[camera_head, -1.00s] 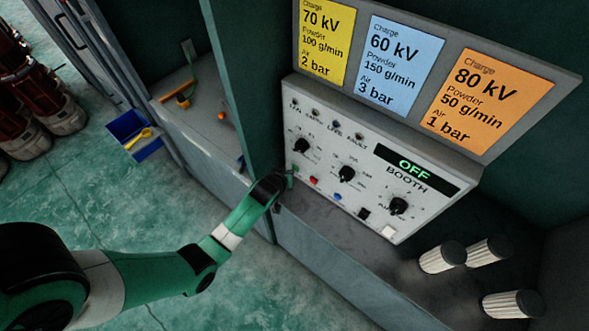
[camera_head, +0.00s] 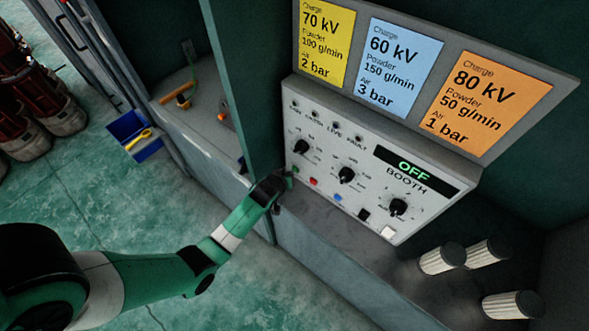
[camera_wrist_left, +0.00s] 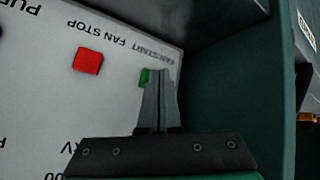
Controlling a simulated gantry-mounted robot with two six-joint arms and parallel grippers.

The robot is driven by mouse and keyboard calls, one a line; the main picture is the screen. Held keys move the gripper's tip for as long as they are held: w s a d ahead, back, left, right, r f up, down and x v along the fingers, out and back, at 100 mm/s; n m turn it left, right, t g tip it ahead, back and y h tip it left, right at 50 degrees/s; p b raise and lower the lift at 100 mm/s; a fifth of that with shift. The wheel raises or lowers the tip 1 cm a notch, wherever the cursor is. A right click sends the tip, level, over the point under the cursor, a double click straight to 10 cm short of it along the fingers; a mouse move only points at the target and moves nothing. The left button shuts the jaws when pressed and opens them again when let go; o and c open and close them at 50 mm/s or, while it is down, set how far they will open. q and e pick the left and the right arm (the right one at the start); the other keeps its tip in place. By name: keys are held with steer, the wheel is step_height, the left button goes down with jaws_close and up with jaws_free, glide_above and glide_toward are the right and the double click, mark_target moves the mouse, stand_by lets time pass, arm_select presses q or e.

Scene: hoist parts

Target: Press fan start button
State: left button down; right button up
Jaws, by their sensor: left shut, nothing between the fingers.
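The green fan start button (camera_wrist_left: 145,77) shows in the left wrist view on the light panel, under the upside-down "FAN START" label. It is partly hidden behind my left gripper's fingers. It is a small green spot in the head view (camera_head: 295,170), at the left end of the control panel (camera_head: 325,180). My left gripper (camera_wrist_left: 162,72) is shut and empty, its tips overlapping the button's right edge in the wrist view. I cannot tell whether they touch it. In the head view the left gripper (camera_head: 288,179) is at the panel's lower left corner. My right gripper is not in view.
The red fan stop button (camera_wrist_left: 88,61) lies beside the green one. The panel also has black knobs and an "OFF" display (camera_head: 412,165). A green wall edge (camera_head: 245,90) stands close left of the panel. Several white filter cylinders (camera_head: 442,258) lie at right.

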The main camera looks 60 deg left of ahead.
arm_select(q)
steer(key=shift+s+d, duration=0.2)
steer(key=shift+s, duration=0.2)
steer(key=s+p, duration=0.1)
steer(key=s+d+p, duration=0.1)
steer(key=shift+s+r, duration=0.15)
steer(key=shift+s, duration=0.15)
steer(key=shift+s+d+p, duration=0.25)
steer(key=shift+s+p, duration=0.05)
steer(key=shift+s, duration=0.25)
steer(key=shift+s+d+p, duration=0.2)
steer(key=shift+s+p, duration=0.1)
steer(key=shift+s, duration=0.2)
